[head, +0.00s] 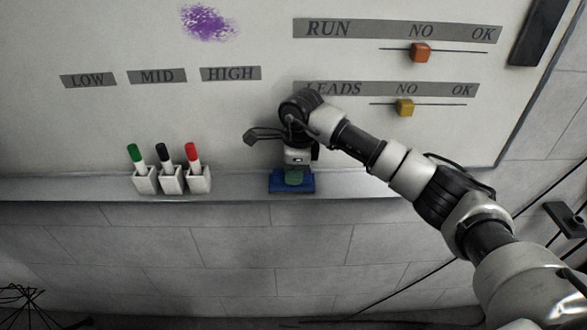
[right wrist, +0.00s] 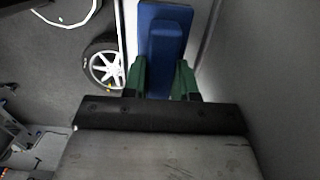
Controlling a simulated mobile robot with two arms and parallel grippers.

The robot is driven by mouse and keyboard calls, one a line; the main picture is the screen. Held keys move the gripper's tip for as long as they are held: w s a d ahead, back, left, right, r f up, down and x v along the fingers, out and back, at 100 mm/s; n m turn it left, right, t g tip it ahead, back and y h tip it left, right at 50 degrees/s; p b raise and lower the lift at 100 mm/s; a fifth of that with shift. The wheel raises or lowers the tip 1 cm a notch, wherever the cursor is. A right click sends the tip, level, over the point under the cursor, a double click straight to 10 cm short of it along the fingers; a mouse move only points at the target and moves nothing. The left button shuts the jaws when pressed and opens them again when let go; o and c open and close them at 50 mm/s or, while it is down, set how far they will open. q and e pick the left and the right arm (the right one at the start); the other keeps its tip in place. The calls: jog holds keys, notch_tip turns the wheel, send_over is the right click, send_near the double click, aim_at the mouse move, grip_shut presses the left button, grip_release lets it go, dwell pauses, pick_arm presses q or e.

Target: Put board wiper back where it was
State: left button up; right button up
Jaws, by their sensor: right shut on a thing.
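The board wiper is a blue block (head: 307,185) at the ledge below the whiteboard, right of the marker cups. It also shows as a blue block in the right wrist view (right wrist: 163,32), between the green fingertips. My right gripper (head: 293,176) points down at the ledge and is shut on the wiper; its fingers also show in the right wrist view (right wrist: 161,78). I cannot tell whether the wiper touches the ledge or is just above it. My left gripper is not in view.
The grey ledge (head: 235,187) runs under the whiteboard (head: 100,120). Three white cups (head: 172,183) hold a green, a black and a red marker. A purple scribble (head: 207,22) is on the board. Orange (head: 420,53) and yellow (head: 405,107) sliders sit near my arm.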

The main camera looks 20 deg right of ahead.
jog(key=o, duration=0.8)
jog(key=shift+o, duration=0.2)
notch_tip(320, 180, up, 12)
jog(key=d+b, duration=0.1)
jog(key=b, duration=0.3)
jog(key=shift+s, duration=0.15)
